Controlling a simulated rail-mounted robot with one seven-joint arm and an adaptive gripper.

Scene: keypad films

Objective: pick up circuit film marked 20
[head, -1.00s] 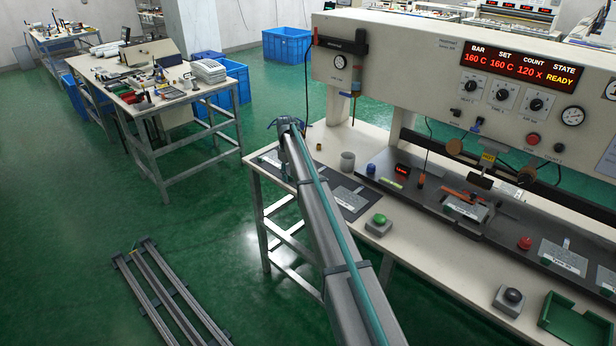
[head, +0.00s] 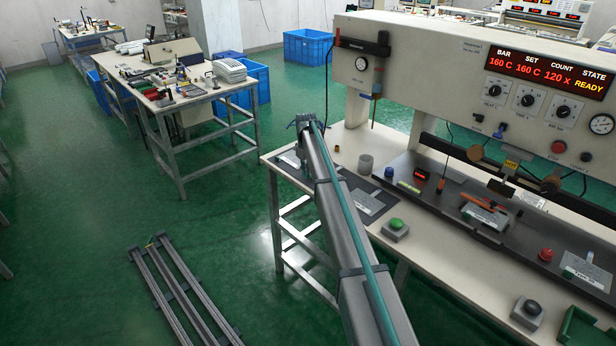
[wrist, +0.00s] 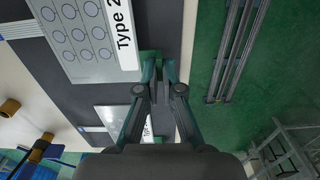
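A grey film (wrist: 80,40) with rows of round keys fills the upper left of the wrist view. Its white label reads "Type 2"; anything after that is cut off by the top edge. A greenish tab at its edge lies between the tips of my gripper (wrist: 160,66), which look closed on it. The film looks larger than a second film (wrist: 112,118) on the dark mat, so it appears lifted. In the head view my gripper (head: 306,127) is over the mat's left end, with a pale film (head: 289,158) beside my arm.
The dark mat (head: 345,212) lies on the bench's left end.

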